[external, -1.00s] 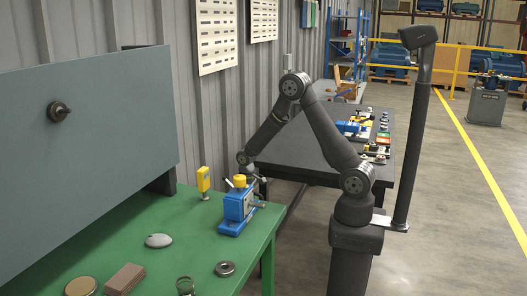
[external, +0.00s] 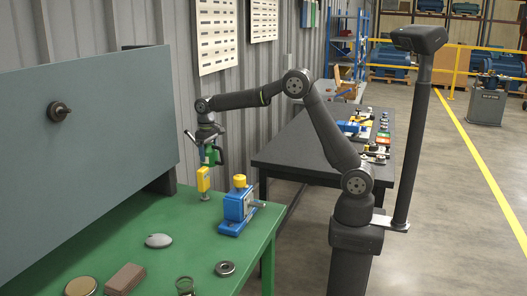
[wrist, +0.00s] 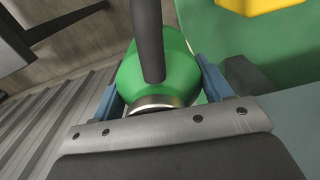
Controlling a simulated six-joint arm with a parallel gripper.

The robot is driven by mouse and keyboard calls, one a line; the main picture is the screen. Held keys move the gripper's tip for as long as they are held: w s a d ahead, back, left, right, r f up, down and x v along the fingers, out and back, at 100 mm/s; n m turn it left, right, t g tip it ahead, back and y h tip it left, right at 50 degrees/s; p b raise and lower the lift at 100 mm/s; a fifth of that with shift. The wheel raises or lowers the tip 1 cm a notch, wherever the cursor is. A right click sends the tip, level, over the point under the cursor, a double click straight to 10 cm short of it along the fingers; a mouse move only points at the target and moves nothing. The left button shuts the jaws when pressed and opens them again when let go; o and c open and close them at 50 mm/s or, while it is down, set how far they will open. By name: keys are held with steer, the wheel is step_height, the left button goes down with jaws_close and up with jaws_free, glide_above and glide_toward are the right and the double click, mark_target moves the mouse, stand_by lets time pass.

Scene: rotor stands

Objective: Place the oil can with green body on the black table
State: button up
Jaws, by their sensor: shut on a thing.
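In the wrist view, the green-bodied oil can (wrist: 172,73) sits between the two blue-grey fingers of my gripper (wrist: 158,88), which is shut on it. A dark rod-like part crosses in front of the can. In the external view, my gripper (external: 209,143) holds the oil can (external: 211,156) in the air over the far end of the green bench, just above and behind a yellow object. The can's lower part is partly hidden there. The black table (external: 285,156) stands to the right of the green bench, away from the can.
The green bench (external: 195,240) bears the yellow object (external: 203,181), a blue vise (external: 236,207), a brown block (external: 125,279) and small round parts. Several coloured items (external: 355,127) fill the black table's right side; its near left is clear. A grey wall stands behind.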

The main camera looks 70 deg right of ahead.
steer(key=a+r, duration=0.1)
steer(key=r, duration=0.2)
steer(key=w+a+r, duration=0.1)
steer(key=r, duration=0.2)
steer(key=a+r, duration=0.1)
steer(key=r, duration=0.2)
steer(key=shift+w+a+r, duration=0.1)
steer(key=shift+w+a, duration=0.05)
steer(key=s+a+r+m, duration=0.1)
steer(key=s+a+r, duration=0.7)
steer(key=a+r, duration=0.2)
steer(key=n, duration=1.3)
glide_above(153, 266)
step_height(153, 266, down, 25)
steer(key=shift+a+f, duration=0.15)
steer(key=shift+f, duration=1.95)
